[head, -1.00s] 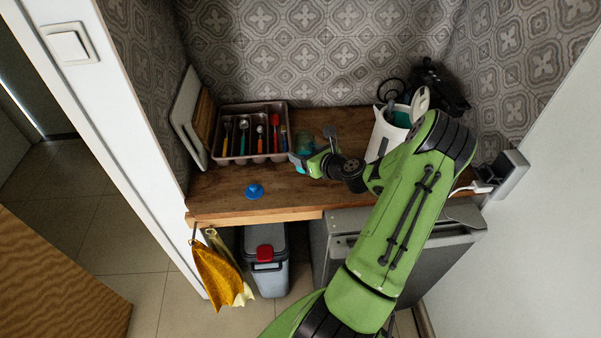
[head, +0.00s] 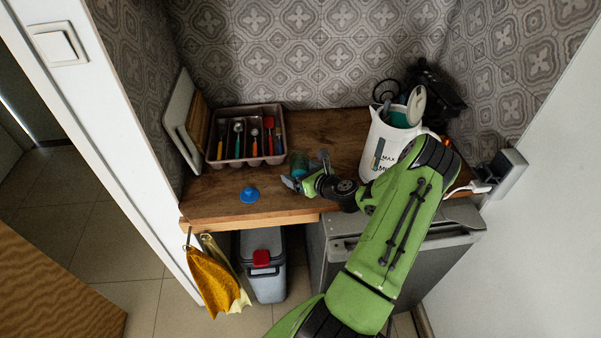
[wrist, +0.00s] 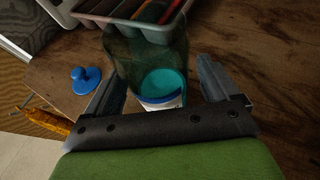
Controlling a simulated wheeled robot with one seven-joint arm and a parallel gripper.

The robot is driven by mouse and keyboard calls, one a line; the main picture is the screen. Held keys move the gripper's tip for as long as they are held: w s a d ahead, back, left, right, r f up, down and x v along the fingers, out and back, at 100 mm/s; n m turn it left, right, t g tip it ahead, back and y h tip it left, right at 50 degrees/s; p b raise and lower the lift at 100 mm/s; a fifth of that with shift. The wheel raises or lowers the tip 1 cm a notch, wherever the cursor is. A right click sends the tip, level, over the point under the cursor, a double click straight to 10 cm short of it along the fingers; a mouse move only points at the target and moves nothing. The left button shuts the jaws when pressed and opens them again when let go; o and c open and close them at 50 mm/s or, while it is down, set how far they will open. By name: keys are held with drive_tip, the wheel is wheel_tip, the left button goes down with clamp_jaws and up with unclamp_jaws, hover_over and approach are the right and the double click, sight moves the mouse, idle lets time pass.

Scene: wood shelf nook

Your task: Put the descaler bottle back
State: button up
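A see-through teal vessel (head: 298,164) stands on the wood counter just right of the cutlery tray. I take it to be the descaler bottle, but its label cannot be read. In the wrist view the vessel (wrist: 125,58) shows between my fingers, with bright teal and a white and blue band low down. My gripper (head: 309,170) is low over the counter on the near side of the vessel. Its fingers are spread, and the wrist view shows a gap between the vessel and the right finger. Whether the left finger touches cannot be told.
A cutlery tray (head: 211,161) stands behind on the left, with boards leaning beside it. A blue knobbed stopper (head: 250,195) lies near the front edge. A white kettle (head: 379,150) stands right of my gripper. Bare counter (head: 335,122) lies behind.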

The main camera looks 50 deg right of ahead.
drive_tip(key=shift+s+r, duration=0.25)
drive_tip(key=v, duration=1.2)
drive_tip(key=w+a+r+n+g+y, duration=0.2)
drive_tip(key=w+a+r+n+g, duration=0.15)
drive_tip(key=a+n, duration=0.7)
drive_tip(key=w+a+r+n+g+y, duration=0.2)
drive_tip(key=a+r+n+g+y, duration=0.15)
drive_tip(key=a+n, duration=0.7)
drive_tip(key=s+a+r+n+h, duration=0.3)
drive_tip(key=s+a+r+n, duration=0.7)
drive_tip(key=s+r+n, duration=0.2)
drive_tip(key=s+n, duration=0.2)
drive_tip(key=n, duration=0.2)
drive_tip(key=shift+s+r+n+g, duration=0.25)
drive_tip(key=shift+s+n+g, duration=0.1)
drive_tip(key=shift+n+g, duration=0.05)
